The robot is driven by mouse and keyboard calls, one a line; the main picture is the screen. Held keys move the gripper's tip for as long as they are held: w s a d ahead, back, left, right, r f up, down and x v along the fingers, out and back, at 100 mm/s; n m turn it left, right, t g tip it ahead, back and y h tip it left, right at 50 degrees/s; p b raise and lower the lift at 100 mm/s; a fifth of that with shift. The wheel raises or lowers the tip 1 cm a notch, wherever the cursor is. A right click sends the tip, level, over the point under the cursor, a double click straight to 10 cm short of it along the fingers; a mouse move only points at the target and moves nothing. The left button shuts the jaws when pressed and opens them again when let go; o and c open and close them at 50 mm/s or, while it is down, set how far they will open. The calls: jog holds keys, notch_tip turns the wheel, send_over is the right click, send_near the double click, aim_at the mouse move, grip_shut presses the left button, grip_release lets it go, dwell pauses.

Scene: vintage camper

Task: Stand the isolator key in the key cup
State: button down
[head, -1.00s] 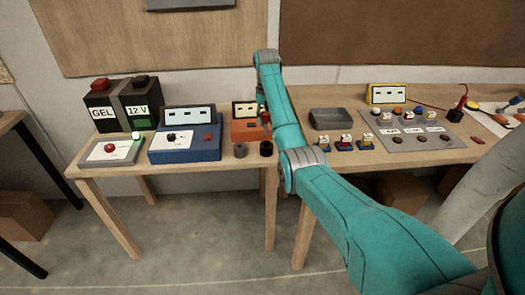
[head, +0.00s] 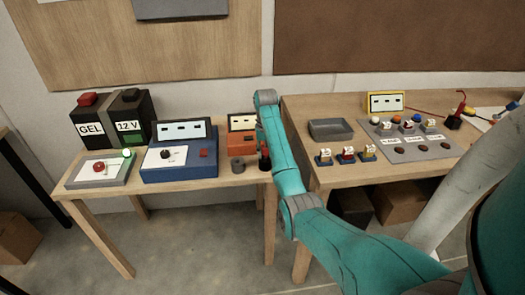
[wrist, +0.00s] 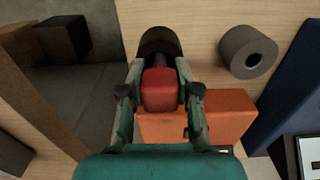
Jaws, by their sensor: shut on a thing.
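My gripper (wrist: 160,92) is shut on the red head of the isolator key (wrist: 160,90). The key's dark shaft points away from my gripper toward a black round cup (wrist: 158,42). The shaft overlaps the cup in the wrist view, and I cannot tell whether its tip is inside. The black cup also shows at the front right of the left table in the head view (head: 265,164), with my gripper close above it. A grey round cup with a small hole (wrist: 247,52) stands beside it, empty. My arm hides part of the grip in the head view.
An orange box (head: 241,143) stands just behind the cups, and a blue unit (head: 180,160) is to their left. Two batteries (head: 113,120) and a grey switch box (head: 100,170) stand farther left. A gap separates this table from the right table (head: 300,180).

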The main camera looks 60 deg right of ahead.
dwell(0.3)
jog(key=c, duration=0.8)
grip_release()
